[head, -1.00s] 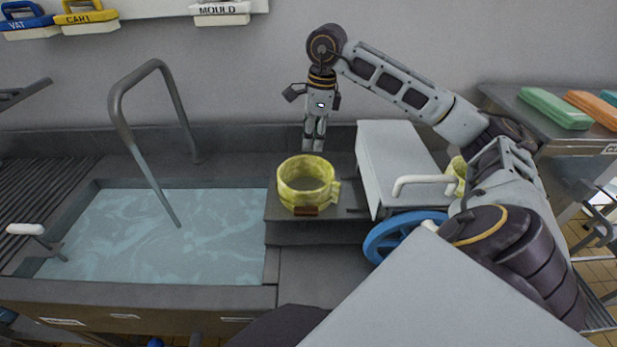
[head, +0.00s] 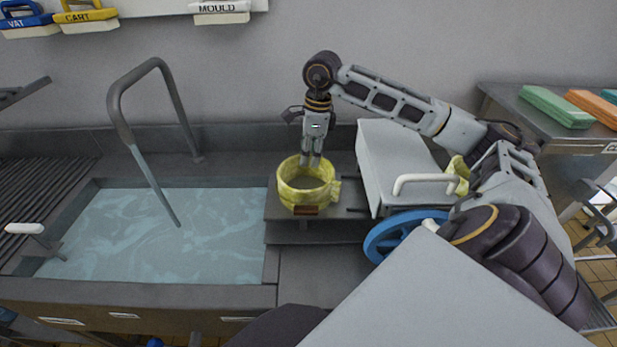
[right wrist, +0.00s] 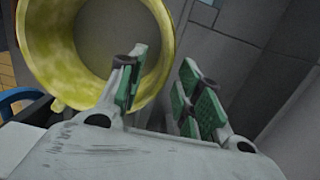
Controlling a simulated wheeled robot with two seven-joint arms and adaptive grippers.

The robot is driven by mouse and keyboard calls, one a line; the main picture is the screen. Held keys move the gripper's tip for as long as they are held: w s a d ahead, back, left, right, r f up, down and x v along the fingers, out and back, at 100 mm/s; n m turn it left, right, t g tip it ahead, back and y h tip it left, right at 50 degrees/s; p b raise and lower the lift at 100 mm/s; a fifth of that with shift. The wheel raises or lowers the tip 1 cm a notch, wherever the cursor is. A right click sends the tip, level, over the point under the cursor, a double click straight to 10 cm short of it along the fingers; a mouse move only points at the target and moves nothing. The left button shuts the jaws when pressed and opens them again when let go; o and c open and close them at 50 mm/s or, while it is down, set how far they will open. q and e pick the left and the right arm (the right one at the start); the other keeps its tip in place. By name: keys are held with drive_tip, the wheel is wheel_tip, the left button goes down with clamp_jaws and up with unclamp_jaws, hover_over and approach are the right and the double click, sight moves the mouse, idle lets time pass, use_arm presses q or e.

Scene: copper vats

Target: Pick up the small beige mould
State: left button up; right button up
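The small mould is a round, open yellowish-beige ring (head: 308,201) with a lug on its right side. It stands on the ledge right of the vat, with a brown piece low on its front. My right gripper (head: 311,162) points down at its back rim. In the right wrist view the gripper (right wrist: 168,88) is open, with green pads and nothing between them. There the mould (right wrist: 40,50) lies behind the left finger, and the right finger is clear outside its wall. I cannot tell whether they touch. My left gripper is not in view.
A vat of pale blue liquid (head: 150,235) with a bent pipe (head: 114,105) lies left of the ledge. A grey box with a white handle (head: 400,160) and a blue wheel (head: 385,242) are close on the right. A wall stands behind.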

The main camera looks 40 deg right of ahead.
sight(305, 176)
drive_tip(key=shift+w+a+f, duration=0.15)
drive_tip(key=shift+f, duration=1.15)
drive_tip(key=shift+w+a+f, duration=0.15)
drive_tip(key=shift+f, duration=1.1)
clamp_jaws()
